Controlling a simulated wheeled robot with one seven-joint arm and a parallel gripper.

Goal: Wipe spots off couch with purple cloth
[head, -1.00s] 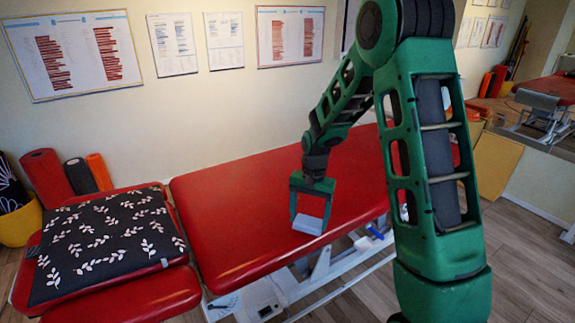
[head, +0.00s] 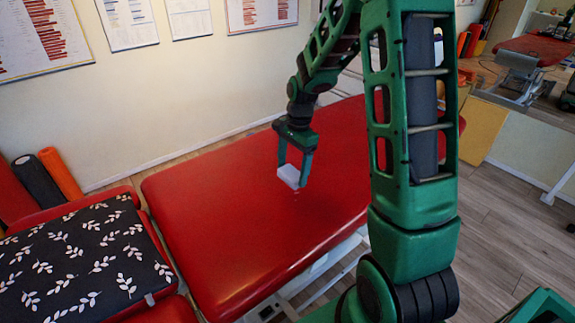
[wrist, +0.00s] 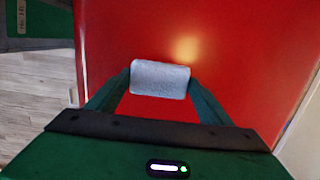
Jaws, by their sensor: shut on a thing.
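The red couch (head: 215,220) stretches across the middle of the head view and fills most of the wrist view (wrist: 235,50). My gripper (head: 293,175) is shut on a folded pale lavender cloth (head: 289,177), which also shows between the fingers in the wrist view (wrist: 160,79). The cloth hangs over the couch's middle; I cannot tell whether it touches the surface. A small faint pale mark shows just below the cloth in the head view, possibly a spot or a reflection. No other spots can be made out clearly.
A black cushion with white leaves (head: 85,258) lies on the couch's raised left section. Rolled mats (head: 38,182) stand by the wall at left. The couch top around the cloth is clear. A yellow-brown box (head: 480,130) stands beyond the right end.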

